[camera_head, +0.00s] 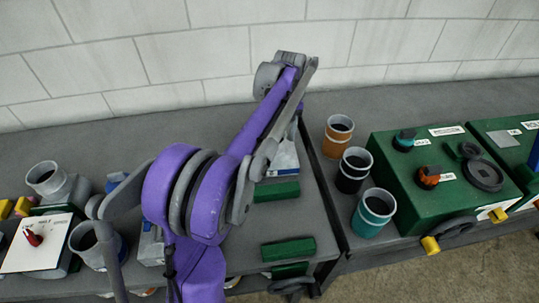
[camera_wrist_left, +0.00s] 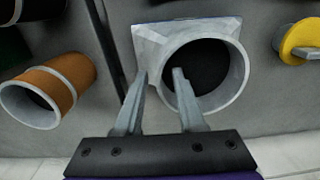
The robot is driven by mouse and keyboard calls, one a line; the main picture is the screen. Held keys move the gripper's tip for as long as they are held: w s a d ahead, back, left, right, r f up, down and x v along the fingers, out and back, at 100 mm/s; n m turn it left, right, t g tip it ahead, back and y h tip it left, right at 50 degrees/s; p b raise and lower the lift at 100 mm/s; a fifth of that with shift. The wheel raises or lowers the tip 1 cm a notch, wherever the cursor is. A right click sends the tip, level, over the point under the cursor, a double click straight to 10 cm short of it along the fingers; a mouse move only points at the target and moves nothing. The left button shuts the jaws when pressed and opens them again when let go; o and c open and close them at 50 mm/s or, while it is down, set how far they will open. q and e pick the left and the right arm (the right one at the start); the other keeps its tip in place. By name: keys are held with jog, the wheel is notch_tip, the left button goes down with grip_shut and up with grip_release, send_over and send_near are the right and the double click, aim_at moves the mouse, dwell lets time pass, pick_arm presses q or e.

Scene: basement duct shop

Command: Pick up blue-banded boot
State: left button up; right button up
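The blue-banded boot (camera_wrist_left: 200,72) is a pale grey fitting with a square base and a round open collar; a thin blue edge shows at its right side in the wrist view. In the head view the boot (camera_head: 284,157) stands on the bench, partly hidden behind my purple left arm. My left gripper (camera_wrist_left: 158,72) is open at the boot's collar. One finger appears outside the collar wall and the other over its opening. I cannot tell whether either finger touches. In the head view the fingertips are hidden. My right gripper is not in view.
An orange-banded round piece (camera_head: 338,135) stands right of the boot; it also shows in the wrist view (camera_wrist_left: 52,92). A black-banded one (camera_head: 353,170) and a teal-banded one (camera_head: 373,211) stand nearer. Green blocks (camera_head: 288,250) lie in front. A yellow-rimmed part (camera_wrist_left: 300,42) is beside the boot.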

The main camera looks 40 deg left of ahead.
pick_arm(q)
jog(key=shift+f, duration=0.15)
grip_shut()
dwell(1.4)
